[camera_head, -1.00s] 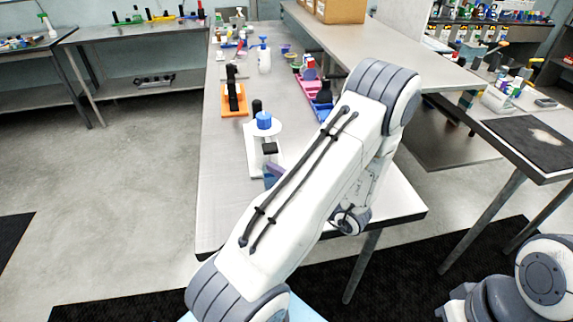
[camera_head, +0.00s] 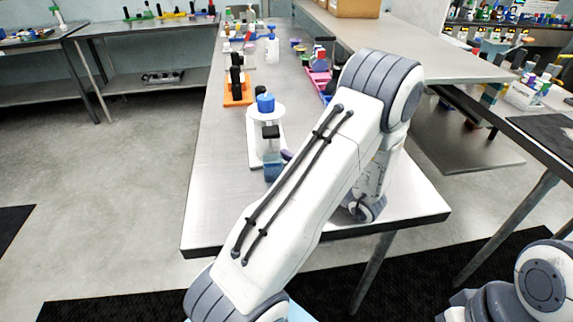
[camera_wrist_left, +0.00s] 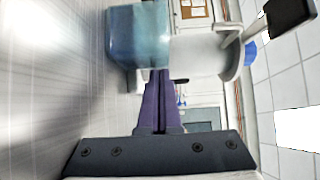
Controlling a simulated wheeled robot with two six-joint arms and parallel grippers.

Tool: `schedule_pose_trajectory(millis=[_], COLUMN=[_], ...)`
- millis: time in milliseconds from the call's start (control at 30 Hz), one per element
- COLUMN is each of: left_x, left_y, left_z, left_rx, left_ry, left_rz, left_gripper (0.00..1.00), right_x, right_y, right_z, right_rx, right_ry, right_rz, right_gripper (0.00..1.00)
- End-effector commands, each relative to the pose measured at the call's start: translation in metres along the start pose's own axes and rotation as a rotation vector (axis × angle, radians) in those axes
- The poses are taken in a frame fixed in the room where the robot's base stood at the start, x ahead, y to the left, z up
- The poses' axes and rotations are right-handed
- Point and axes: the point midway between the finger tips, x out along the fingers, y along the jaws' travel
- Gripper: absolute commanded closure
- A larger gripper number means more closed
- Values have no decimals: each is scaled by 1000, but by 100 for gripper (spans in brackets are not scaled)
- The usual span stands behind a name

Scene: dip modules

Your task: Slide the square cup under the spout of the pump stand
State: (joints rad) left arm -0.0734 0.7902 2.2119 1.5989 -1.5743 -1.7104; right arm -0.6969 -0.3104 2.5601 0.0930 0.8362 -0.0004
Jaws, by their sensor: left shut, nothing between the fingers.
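The square cup (camera_head: 272,172), bluish and translucent, stands in front of the white pump stand (camera_head: 253,149) in the head view. In the wrist view the cup (camera_wrist_left: 137,35) is large at the top, with the pump stand (camera_wrist_left: 200,55) beyond it. The stand has a blue cap (camera_head: 265,103) and a black-ended part (camera_head: 270,131), which shows above the cup. My left gripper (camera_wrist_left: 157,72) has purple fingers, shut and empty, their tips close to the cup's side. I cannot tell if they touch it. My arm hides much of this gripper in the head view. My right gripper is out of view.
An orange holder (camera_head: 237,90) stands behind the pump stand. A spray bottle (camera_head: 272,48) and pink and blue trays (camera_head: 319,82) lie farther back. The table's front left (camera_head: 215,215) is bare. A raised shelf (camera_head: 420,45) runs along the right.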

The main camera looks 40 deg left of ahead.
Motion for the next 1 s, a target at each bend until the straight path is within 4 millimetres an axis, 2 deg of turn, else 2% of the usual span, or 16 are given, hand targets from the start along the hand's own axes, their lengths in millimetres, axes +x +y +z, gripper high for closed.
schedule_pose_trajectory(millis=[367,633,1000], left_x=[-2,-8,-9], left_y=[-1,-4,0], left_z=[0,18,18], left_rx=[0,4,-1], left_ry=[2,2,2], left_rz=[0,0,-1], left_gripper=[100,100,100], right_x=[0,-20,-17], right_y=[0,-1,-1], right_z=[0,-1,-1], right_rx=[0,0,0], right_ry=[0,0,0], right_rz=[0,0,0], right_gripper=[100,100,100])
